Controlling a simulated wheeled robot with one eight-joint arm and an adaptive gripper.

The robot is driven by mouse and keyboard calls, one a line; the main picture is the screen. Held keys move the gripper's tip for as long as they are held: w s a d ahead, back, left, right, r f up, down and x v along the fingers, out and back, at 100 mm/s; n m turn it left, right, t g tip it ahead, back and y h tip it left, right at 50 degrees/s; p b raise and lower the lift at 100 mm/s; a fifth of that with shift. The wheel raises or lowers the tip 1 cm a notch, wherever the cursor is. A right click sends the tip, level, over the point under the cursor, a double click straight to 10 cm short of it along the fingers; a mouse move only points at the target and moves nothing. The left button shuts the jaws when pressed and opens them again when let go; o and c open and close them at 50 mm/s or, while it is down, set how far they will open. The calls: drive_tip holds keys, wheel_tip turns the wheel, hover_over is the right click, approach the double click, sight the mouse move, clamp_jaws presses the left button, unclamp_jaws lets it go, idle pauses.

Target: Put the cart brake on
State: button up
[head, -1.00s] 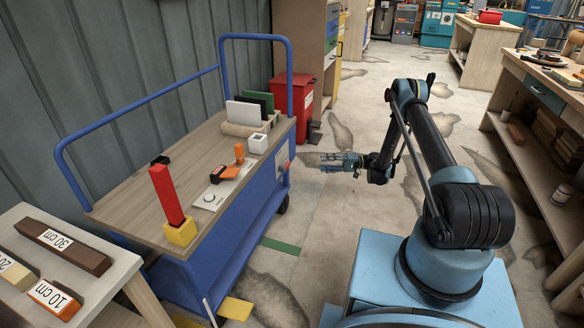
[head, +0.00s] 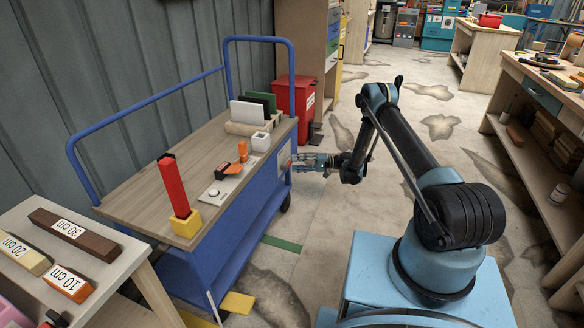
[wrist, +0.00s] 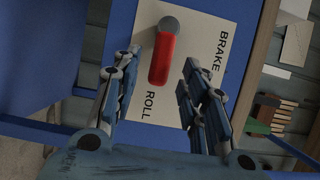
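The blue cart (head: 240,218) with a wooden top stands left of my arm. A white plate (wrist: 195,45) on its blue side carries the words BRAKE and ROLL; it also shows in the head view (head: 284,156), partly behind my gripper. The brake lever (wrist: 161,60) is a red handle on a grey round pivot, and its free end points toward ROLL. BRAKE is to its right in the wrist view. My gripper (wrist: 160,68) is open, its fingers on either side of the red handle and apart from it. In the head view my gripper (head: 308,162) is close to the plate.
On the cart top are a red block in a yellow holder (head: 181,221), a small panel (head: 222,190) and a white cup (head: 260,142). A red bin (head: 294,95) stands behind the cart. A table with labelled blocks (head: 66,228) is at lower left.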

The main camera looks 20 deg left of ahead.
drive_tip(key=shift+x, duration=1.4)
